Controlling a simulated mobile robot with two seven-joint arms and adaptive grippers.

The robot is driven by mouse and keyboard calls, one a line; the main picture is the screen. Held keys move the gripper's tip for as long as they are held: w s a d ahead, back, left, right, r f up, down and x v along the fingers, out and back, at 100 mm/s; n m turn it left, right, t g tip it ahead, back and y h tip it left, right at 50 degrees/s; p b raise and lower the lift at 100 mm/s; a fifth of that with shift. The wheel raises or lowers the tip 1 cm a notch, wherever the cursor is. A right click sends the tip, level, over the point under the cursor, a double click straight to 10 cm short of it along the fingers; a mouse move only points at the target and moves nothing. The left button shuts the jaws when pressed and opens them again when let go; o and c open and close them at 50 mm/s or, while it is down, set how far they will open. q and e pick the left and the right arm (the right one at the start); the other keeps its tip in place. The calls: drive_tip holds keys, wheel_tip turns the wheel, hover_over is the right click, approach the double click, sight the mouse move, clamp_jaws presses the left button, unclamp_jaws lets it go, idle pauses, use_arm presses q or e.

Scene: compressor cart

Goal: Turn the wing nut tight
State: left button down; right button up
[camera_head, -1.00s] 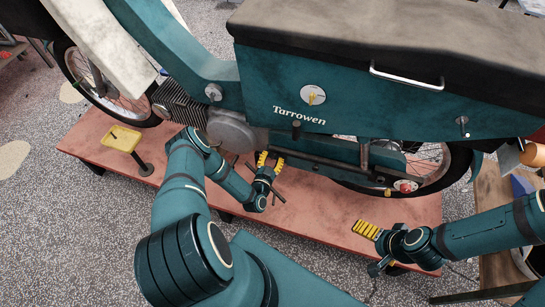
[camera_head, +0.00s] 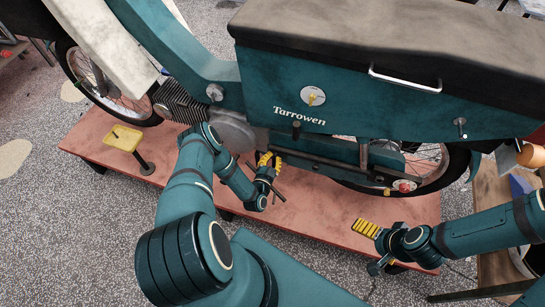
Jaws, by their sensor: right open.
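A small brass-coloured piece (camera_head: 387,191) sits low by the rear wheel's hub; it may be the wing nut, but it is too small to tell its shape. A yellow key-like piece (camera_head: 313,98) stands on a white disc on the teal side panel. My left gripper (camera_head: 270,159) is low beside the bike's middle, well left of the brass piece, its yellow fingers a little apart with nothing clearly between them. My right gripper (camera_head: 369,246) is open and empty over the platform's front edge, below and slightly left of the brass piece.
The teal motorbike (camera_head: 370,102) stands on a reddish platform (camera_head: 322,218). A yellow-topped stand (camera_head: 122,138) is at the platform's left. A wooden bench (camera_head: 490,215) is at the right. The platform between my grippers is clear.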

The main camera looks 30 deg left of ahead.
use_arm(q)
drive_tip(key=m+p, duration=0.2)
drive_tip(key=m, duration=1)
drive_tip(key=shift+w+r, duration=0.1)
drive_tip(key=shift+r, duration=0.05)
drive_tip(key=shift+a+m, duration=0.1)
drive_tip(key=shift+m, duration=0.2)
drive_tip(key=c, duration=1.1)
unclamp_jaws()
drive_tip(key=shift+v, duration=4.05)
drive_tip(key=shift+w, duration=0.1)
